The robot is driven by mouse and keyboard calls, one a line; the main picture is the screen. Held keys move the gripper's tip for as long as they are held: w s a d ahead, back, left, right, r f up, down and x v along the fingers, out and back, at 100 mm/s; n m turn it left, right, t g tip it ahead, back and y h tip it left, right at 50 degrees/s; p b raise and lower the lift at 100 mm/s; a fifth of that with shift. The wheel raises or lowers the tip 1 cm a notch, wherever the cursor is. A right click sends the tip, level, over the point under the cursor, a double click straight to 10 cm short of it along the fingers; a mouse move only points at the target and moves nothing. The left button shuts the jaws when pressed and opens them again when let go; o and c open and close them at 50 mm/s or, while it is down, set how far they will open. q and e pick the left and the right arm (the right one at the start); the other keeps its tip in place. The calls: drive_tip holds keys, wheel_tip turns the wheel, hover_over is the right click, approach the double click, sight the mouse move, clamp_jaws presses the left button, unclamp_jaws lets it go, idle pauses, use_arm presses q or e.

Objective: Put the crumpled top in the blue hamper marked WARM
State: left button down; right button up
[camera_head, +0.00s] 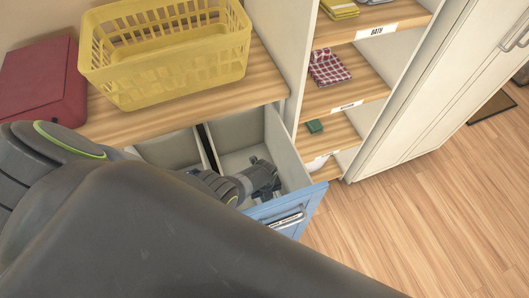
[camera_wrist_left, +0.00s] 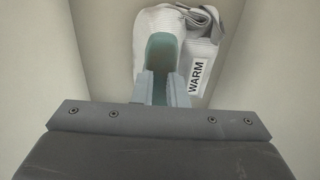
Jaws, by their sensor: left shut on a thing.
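The blue hamper (camera_head: 311,203) is a pulled-out bin with a blue front, pale inner walls and a white label that I cannot read from the head. My left gripper (camera_head: 275,186) reaches down into its right-hand compartment. In the left wrist view the left gripper (camera_wrist_left: 162,90) is shut on a teal cloth-like thing (camera_wrist_left: 161,52). A white textured thing (camera_wrist_left: 147,27) lies around and beside the teal, with a grey strap and a tag (camera_wrist_left: 198,77) reading WARM. I cannot tell which of these is the crumpled top. My right gripper is out of view.
A yellow basket (camera_head: 165,92) and a red box (camera_head: 42,82) stand on the wooden counter (camera_head: 262,84). Open shelves on the right hold a checked cloth (camera_head: 328,67) and a green block (camera_head: 315,127). Pale compartment walls stand close around the gripper.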

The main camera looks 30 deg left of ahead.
use_arm(q)
drive_tip(key=shift+f, duration=0.1)
drive_tip(key=c, duration=1.9)
unclamp_jaws()
drive_tip(key=o, duration=0.4)
drive_tip(key=shift+o, duration=0.2)
wheel_tip(320, 180, up, 12)
drive_tip(key=p, duration=0.7)
drive_tip(key=shift+p, duration=0.35)
